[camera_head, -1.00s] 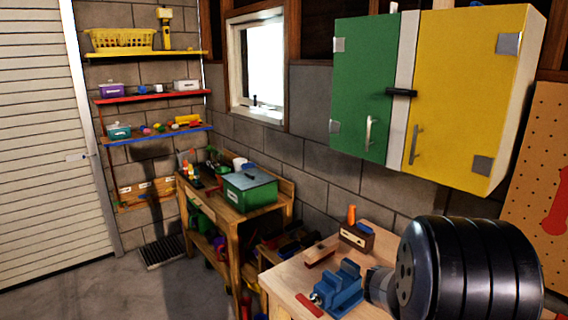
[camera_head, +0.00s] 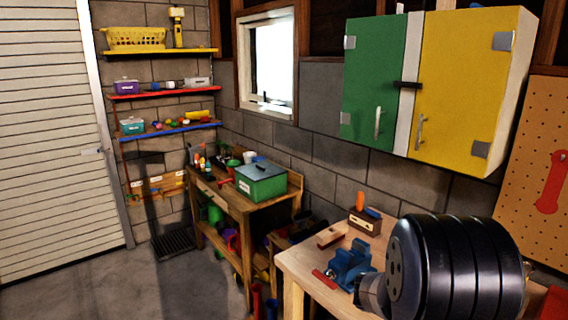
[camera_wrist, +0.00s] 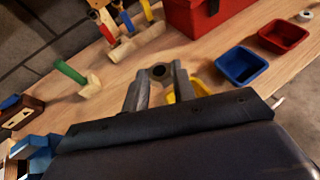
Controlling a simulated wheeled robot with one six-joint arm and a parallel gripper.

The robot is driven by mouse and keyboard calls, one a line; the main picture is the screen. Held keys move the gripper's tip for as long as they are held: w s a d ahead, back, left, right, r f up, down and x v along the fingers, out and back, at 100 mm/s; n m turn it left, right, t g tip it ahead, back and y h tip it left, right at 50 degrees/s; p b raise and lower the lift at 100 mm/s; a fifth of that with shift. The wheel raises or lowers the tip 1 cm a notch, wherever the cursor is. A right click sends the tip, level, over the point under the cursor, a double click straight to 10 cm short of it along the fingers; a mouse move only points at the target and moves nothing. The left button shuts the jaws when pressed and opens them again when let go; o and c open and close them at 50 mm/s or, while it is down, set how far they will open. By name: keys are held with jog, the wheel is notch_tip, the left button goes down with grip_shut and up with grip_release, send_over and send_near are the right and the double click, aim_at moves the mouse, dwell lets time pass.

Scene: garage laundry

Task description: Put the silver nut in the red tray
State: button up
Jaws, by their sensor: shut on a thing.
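In the wrist view my gripper (camera_wrist: 159,78) is shut on the silver nut (camera_wrist: 158,72), a small grey ring with a dark hole, between its fingertips above the wooden bench. The red tray (camera_wrist: 283,36) is a small open tray on the bench, up and to the right of my gripper, apart from it. In the head view my black wrist hides part of the bench, and neither the nut nor the red tray can be made out there.
A blue tray (camera_wrist: 242,65) lies between my gripper and the red tray. A yellow tray (camera_wrist: 198,88) is partly hidden behind my gripper. A red box (camera_wrist: 196,17) stands at the back. A blue vise (camera_head: 352,262) is on the bench's left part.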

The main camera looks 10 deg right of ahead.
jog(key=w+a+f+n+t+y+b, duration=0.2)
jog(key=w+a+f+n+t+b, duration=0.1)
jog(key=a+f, duration=0.5)
jog(key=w+a+f+n+t+y+b, duration=0.2)
jog(key=w+a+f+n+t, duration=0.2)
jog(key=a+f, duration=0.4)
jog(key=w+a+f+n+t+y+b, duration=0.2)
jog(key=a+f, duration=0.7)
jog(key=a, duration=0.5)
jog(key=w+n+t+b, duration=0.1)
jog(key=w+n+t, duration=0.1)
jog(key=shift+a+n+y+b, duration=0.15)
jog(key=shift+n+y+b, duration=0.15)
jog(key=shift+y, duration=0.1)
